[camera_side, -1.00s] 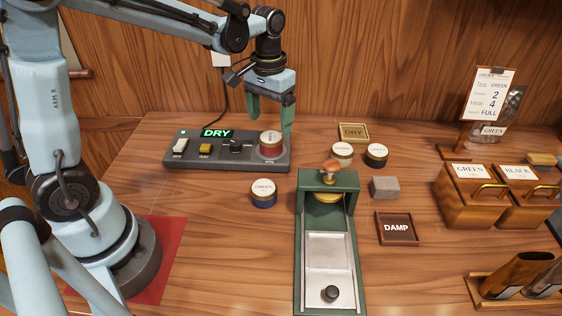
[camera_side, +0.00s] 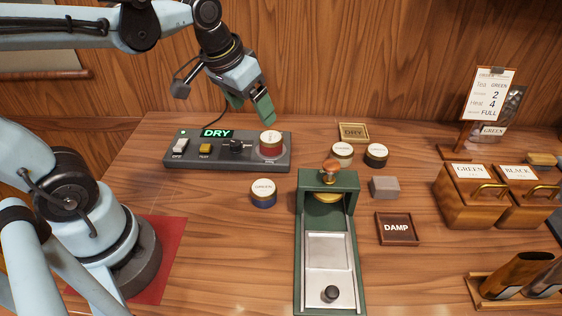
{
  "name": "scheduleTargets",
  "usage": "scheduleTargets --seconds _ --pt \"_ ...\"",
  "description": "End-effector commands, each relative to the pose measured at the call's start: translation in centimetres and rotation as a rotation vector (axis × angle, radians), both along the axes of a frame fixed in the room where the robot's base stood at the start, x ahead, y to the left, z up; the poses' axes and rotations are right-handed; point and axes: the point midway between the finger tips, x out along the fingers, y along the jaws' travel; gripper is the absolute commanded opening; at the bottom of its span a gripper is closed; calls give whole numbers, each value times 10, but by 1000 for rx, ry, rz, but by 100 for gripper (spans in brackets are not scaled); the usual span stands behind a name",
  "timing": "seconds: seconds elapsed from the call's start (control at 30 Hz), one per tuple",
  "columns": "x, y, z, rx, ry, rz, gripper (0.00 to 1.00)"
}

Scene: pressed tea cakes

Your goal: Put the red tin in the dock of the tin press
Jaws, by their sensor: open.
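The red tin (camera_side: 271,149), with a pale lid, sits upright on the right end of the grey console, on its round pad. My gripper (camera_side: 250,104) is open and empty, tilted in the air above and behind the console, apart from the tin. The green tin press (camera_side: 309,250) stands at the front centre. It has a wooden knob on top, a brassy round part under its head, and a metal slide plate with a black knob in front. I cannot tell clearly which part of the press is the dock.
The console (camera_side: 218,163) has a lit DRY display (camera_side: 217,133). A blue tin (camera_side: 263,194) stands left of the press. Two tins, white-lidded (camera_side: 342,154) and black (camera_side: 376,156), stand behind it. A grey block (camera_side: 384,187), DAMP tray (camera_side: 397,229) and DRY tray (camera_side: 353,132) lie around. Wooden boxes (camera_side: 480,210) stand right.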

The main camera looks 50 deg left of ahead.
Motion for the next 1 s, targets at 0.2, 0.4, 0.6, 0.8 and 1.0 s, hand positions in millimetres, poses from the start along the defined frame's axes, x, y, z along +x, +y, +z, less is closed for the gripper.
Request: scheduleTargets --seconds 0.2,0.4,0.6,0.8,1.0 --pt "-27 -7 -15 18 -169 -49 84" --pt "-35 -9 -22 26 -238 -70 88" --pt "-35 -9 -22 27 -245 -71 88" --pt "-35 -9 -22 27 -243 -70 88" --pt "-29 -8 -17 32 -210 -79 88"
